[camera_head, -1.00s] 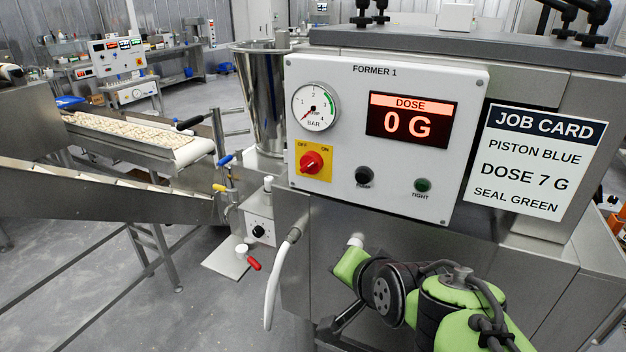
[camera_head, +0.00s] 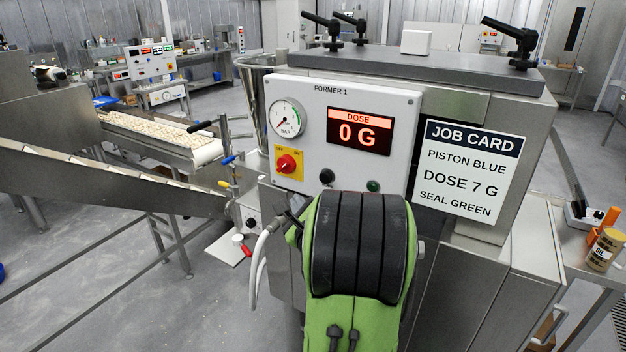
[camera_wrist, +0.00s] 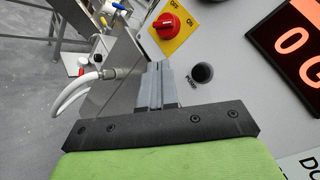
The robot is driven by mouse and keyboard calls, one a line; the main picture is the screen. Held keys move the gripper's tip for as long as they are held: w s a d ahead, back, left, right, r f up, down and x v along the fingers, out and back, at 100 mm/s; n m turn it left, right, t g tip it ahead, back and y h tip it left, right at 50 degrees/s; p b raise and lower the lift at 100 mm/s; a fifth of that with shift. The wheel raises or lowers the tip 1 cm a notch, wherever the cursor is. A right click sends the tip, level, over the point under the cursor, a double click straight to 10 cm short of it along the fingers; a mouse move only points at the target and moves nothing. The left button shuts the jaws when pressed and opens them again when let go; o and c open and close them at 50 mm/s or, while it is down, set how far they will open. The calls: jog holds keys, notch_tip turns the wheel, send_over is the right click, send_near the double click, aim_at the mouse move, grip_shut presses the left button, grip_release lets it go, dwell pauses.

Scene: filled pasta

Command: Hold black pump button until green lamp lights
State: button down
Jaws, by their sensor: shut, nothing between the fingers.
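The black pump button (camera_head: 327,176) sits below the dose display on the white FORMER 1 panel (camera_head: 402,150). In the wrist view the button (camera_wrist: 202,73) lies just right of my gripper's fingertips, with a gap between them. The green lamp (camera_head: 373,186), labelled TIGHT, is to its right in the head view and looks dark, unlit. My gripper (camera_wrist: 159,68) is shut and empty, its fingers over the panel's lower left edge. In the head view my wrist hides most of the gripper and the area below the panel.
The red rotary switch (camera_head: 288,163) on its yellow plate is close above my fingertips. The gauge (camera_head: 286,118) needle sits low. The display (camera_head: 360,132) reads 0 G. A white hose (camera_head: 262,245) hangs left of my wrist. The job card (camera_head: 468,170) is at right.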

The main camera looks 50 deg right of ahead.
aim_at(325, 178)
jog(key=d, duration=0.8)
jog(key=shift+w+d+p, duration=0.35)
jog(key=shift+d+p, duration=0.05)
jog(key=shift+p, duration=0.05)
dwell(1.7)
jog(key=shift+d, duration=0.4)
jog(key=shift+d, duration=0.4)
dwell(4.2)
